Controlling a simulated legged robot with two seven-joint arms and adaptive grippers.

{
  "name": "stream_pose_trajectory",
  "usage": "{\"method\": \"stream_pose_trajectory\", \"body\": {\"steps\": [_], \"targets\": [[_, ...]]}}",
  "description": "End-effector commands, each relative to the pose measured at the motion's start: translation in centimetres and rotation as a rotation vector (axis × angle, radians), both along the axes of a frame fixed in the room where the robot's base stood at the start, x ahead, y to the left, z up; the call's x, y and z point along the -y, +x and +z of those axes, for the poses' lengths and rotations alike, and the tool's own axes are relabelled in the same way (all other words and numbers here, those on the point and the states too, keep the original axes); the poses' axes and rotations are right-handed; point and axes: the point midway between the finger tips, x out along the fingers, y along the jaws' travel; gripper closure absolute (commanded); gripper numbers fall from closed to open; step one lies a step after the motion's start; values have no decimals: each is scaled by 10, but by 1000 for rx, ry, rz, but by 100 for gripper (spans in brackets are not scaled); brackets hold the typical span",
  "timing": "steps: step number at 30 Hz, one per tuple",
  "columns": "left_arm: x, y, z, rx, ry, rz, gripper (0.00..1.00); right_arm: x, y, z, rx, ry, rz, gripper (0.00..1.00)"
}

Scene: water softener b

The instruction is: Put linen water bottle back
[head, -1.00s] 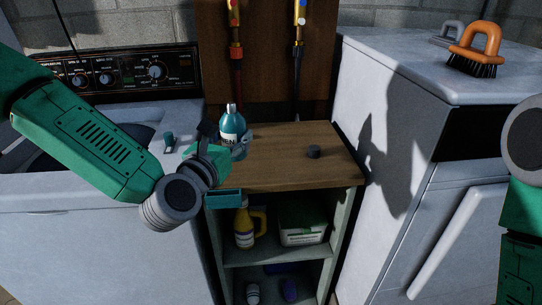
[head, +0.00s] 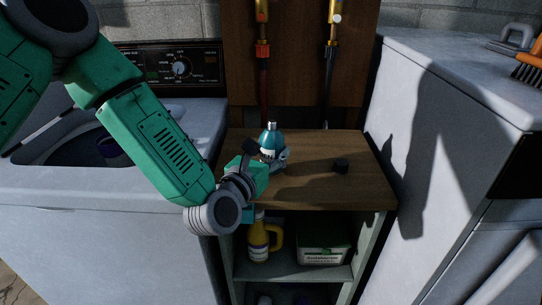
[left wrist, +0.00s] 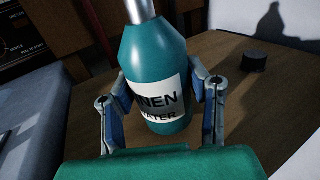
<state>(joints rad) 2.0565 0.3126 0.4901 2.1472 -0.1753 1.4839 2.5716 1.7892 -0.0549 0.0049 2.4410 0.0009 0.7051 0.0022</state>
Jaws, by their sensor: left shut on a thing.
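The linen water bottle (head: 270,138) is teal with a white label and a silver neck. It stands upright on or just above the wooden top (head: 320,187) of the small shelf unit. My left gripper (head: 274,160) is shut on it, with a finger on each side of the bottle (left wrist: 153,60) in the left wrist view, where the gripper (left wrist: 160,110) also shows. A small black cap (head: 341,165) lies on the wooden top to the right of the bottle. My right gripper is out of view.
The shelf below holds a yellow bottle (head: 259,240) and a white and green box (head: 322,247). A washer (head: 100,230) with its lid open stands left, a white dryer (head: 440,120) right. An orange brush (head: 530,68) sits on the dryer. Pipes (head: 330,90) rise behind.

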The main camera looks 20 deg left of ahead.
Motion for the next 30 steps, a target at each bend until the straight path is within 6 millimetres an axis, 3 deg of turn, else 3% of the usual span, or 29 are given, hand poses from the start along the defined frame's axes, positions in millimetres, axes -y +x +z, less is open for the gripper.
{"method": "stream_pose_trajectory", "body": {"steps": [3,12,13,15,26,30], "targets": [[0,0,-12,1,0,-1,91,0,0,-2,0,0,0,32],[-2,0,-15,0,-3,0,91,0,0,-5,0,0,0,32],[-2,0,-15,0,-3,0,54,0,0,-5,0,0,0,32],[-2,0,-14,1,-2,0,36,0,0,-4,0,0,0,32],[-1,0,-10,1,0,-1,36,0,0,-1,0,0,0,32],[-5,-17,-12,-4,-3,1,36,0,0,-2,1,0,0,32]]}}
